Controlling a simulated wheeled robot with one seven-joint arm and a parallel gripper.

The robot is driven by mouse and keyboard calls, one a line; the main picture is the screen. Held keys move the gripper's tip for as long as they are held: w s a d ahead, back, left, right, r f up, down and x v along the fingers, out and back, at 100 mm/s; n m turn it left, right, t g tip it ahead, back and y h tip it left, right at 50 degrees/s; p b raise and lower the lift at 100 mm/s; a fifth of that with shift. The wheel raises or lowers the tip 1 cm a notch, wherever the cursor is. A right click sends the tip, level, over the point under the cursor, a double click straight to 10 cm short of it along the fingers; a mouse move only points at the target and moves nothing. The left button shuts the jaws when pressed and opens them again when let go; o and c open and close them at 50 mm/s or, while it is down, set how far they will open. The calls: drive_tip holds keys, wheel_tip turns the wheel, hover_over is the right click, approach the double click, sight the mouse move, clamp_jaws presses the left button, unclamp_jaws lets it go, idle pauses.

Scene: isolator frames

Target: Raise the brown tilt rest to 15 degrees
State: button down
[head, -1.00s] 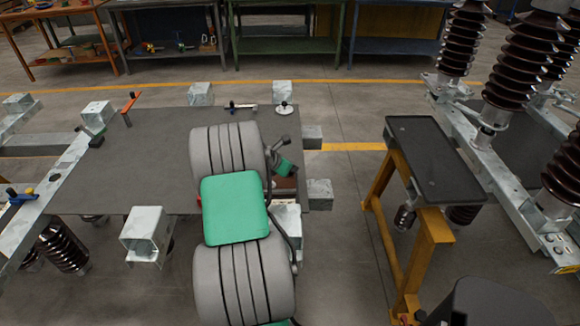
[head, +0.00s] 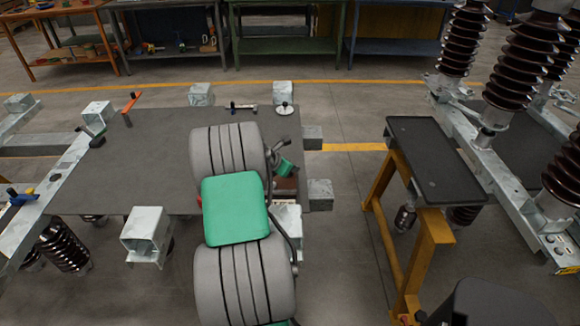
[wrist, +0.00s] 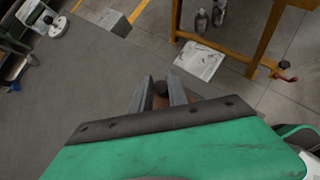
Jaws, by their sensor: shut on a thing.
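The brown tilt rest (head: 286,186) shows only in part at the right edge of the grey table plate, mostly hidden behind my arm in the head view. In the wrist view a small brown patch (wrist: 160,103) shows between the fingers, under a dark round knob (wrist: 160,88). My gripper (wrist: 161,92) has its two grey fingers on either side of that knob, shut on it or on the part of the rest at it. The angle of the rest cannot be read from these views.
The grey table plate (head: 100,180) is largely bare. Metal blocks (head: 319,194) stand along its edges, and an orange-handled clamp (head: 130,102) is at its far left. A yellow stand with a black top (head: 432,165) and brown insulators (head: 520,65) are to the right.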

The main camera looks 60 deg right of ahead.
sight(282, 185)
drive_tip(key=shift+s+a+f, duration=0.25)
drive_tip(key=shift+s+f, duration=0.2)
drive_tip(key=c, duration=1.5)
unclamp_jaws()
drive_tip(key=shift+s+r, duration=0.1)
drive_tip(key=shift+c, duration=0.2)
drive_tip(key=shift+o, duration=1.1)
drive_tip(key=shift+d+r, duration=0.1)
drive_tip(key=shift+w, duration=0.2)
drive_tip(key=shift+w+r, duration=0.1)
drive_tip(key=shift+w+r, duration=0.1)
drive_tip(key=shift+r, duration=0.1)
drive_tip(key=v, duration=0.7)
drive_tip(key=shift+a, duration=0.3)
